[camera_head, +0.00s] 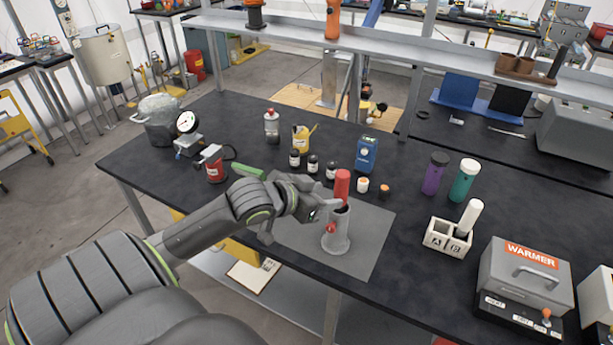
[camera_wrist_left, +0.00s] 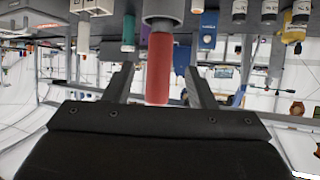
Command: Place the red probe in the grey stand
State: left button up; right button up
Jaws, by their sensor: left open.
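The red probe (camera_head: 342,187) stands upright with its lower end in the mouth of the grey stand (camera_head: 337,242). The stand is a tube with a red knob on its side, on a grey mat. My left gripper (camera_head: 325,207) is open beside the probe's left side, near the stand's top. In the left wrist view, which is upside down, the red probe (camera_wrist_left: 158,68) shows between the two spread fingers (camera_wrist_left: 160,80), with gaps on both sides. The grey stand (camera_wrist_left: 163,10) shows at the top there. How deep the probe sits is hidden.
The grey mat (camera_head: 372,240) has free room right of the stand. Small bottles and a blue device (camera_head: 366,154) stand behind. A white A/B block (camera_head: 447,240) holding a white cylinder, and a warmer box (camera_head: 524,280), are to the right. A green marker-like piece (camera_head: 248,170) lies behind my arm.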

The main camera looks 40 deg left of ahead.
pick_arm(q)
jog(key=shift+p+v, duration=0.3)
jog(key=shift+v, duration=2.45)
